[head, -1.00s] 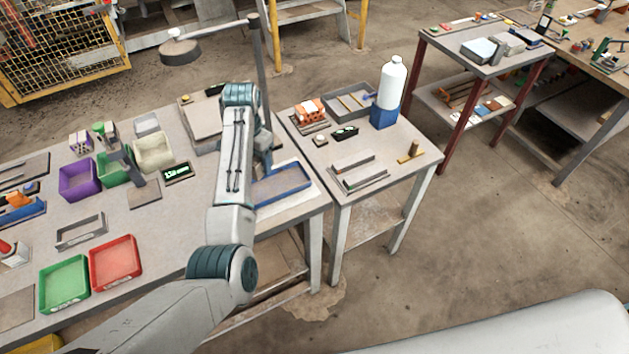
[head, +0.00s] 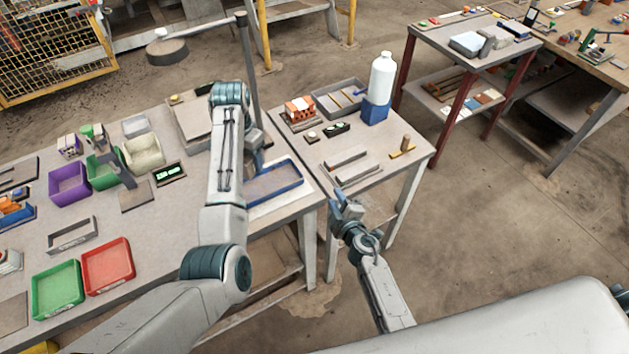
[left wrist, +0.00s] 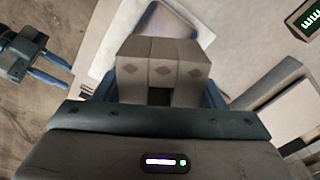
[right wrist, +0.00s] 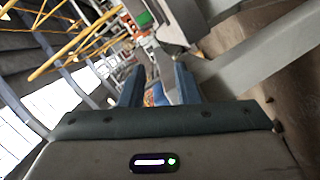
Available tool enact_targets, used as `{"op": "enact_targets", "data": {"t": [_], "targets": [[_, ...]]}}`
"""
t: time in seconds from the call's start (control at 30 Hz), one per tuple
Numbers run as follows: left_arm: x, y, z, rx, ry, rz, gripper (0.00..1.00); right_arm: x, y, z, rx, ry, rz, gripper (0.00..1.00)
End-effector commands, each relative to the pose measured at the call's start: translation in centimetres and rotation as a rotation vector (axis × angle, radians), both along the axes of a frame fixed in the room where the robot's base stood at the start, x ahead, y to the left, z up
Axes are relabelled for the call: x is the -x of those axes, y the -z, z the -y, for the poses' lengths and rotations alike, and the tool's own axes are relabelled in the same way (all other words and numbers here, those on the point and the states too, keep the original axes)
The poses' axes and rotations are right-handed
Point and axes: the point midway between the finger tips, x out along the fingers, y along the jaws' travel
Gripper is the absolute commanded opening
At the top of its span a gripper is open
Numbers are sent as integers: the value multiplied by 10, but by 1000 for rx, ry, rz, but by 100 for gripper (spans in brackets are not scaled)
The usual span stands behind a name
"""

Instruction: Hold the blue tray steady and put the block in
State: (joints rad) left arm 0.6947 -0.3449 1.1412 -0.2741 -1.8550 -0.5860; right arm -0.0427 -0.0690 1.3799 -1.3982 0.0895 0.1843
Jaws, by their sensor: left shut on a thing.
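The blue tray (head: 274,184) lies on the right end of the left table, with a blue rim and a brownish floor. It also shows beyond the block in the left wrist view (left wrist: 165,22). My left gripper (left wrist: 160,92) is shut on a pale grey block (left wrist: 160,62) with diamond marks and a dark opening. My left arm hides the block in the head view. My right gripper (head: 347,204) is open and empty, in the air by the front of the middle table, away from the tray. It also shows in the left wrist view (left wrist: 35,62).
A digital display (head: 169,173) and green (head: 104,170) and purple (head: 69,184) bins stand left of my left arm. A lamp post (head: 248,70) rises behind it. The middle table holds a white bottle (head: 382,76) and a grey tray (head: 341,97). A gap separates the two tables.

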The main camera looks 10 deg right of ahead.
Motion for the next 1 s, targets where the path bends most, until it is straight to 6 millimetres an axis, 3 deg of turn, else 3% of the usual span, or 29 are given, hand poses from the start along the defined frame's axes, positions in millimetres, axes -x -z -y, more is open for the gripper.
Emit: {"op": "enact_targets", "data": {"t": [0.03, 0.13, 0.2, 0.3, 0.5, 0.7, 0.83, 1.0], "targets": [[0, -1, 0, 0, 0, 1, 32, -13, -31, -7, 47, -25, 61, 29], [0, -1, 0, 0, 0, 1, 32, -31, -84, -19, 189, -80, 168, 29], [0, -1, 0, 0, 0, 1, 32, -38, -111, -27, 323, -123, 225, 29], [0, -1, 0, 0, 0, 1, 32, -39, -126, -40, 570, -203, 270, 29], [0, -1, 0, 0, 0, 1, 32, -34, -115, -60, 1148, -406, 303, 29], [0, -1, 0, 0, 0, 1, 32, -27, -96, -65, 1629, -599, 303, 29], [0, -1, 0, 0, 0, 1, 32, -24, -88, -64, 1821, -686, 296, 29], [0, -1, 0, 0, 0, 1, 32, -24, -82, -62, 1929, -739, 290, 29]]}}
